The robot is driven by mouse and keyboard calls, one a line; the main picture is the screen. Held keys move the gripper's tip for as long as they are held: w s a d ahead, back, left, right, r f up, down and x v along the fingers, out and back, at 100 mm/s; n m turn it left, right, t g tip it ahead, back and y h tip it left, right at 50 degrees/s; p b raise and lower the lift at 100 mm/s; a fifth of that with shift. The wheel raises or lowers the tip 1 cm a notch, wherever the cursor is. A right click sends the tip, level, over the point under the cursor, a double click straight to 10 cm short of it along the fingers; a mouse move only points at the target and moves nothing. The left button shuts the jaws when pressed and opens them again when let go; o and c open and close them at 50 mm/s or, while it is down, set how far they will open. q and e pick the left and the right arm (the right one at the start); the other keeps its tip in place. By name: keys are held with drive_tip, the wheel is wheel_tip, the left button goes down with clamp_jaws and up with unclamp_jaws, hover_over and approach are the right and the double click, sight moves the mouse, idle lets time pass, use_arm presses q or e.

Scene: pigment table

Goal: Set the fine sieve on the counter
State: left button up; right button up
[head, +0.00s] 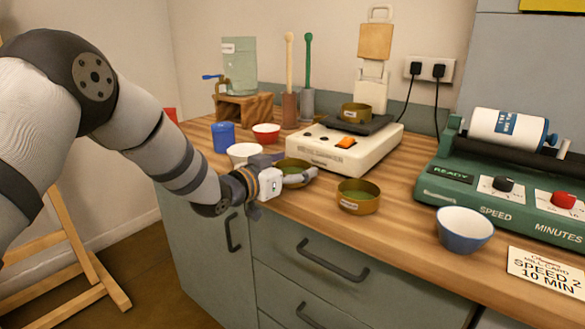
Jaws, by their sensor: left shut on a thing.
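My left gripper (298,174) reaches in from the left at the counter's front edge. It is shut on a round brass sieve (293,163) with a green inside, partly hidden behind the fingers. I cannot tell whether this sieve touches the wooden counter (402,190). A second brass sieve (358,197), green inside and with a small label, stands upright on the counter to the right. A third brass round (355,113) sits on the scale's dark plate. The labels are too small to read, so I cannot tell which is the fine sieve. My right gripper is not in view.
A white scale (335,150) stands behind the sieves. A white bowl (243,152), a red bowl (266,134) and a blue cup (223,138) stand behind my gripper. A blue-and-white bowl (464,230), a card (548,270) and a green mill (480,190) are at the right.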

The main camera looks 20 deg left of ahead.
use_arm(q)
drive_tip(key=o, duration=1.2)
drive_tip(key=shift+f, duration=0.1)
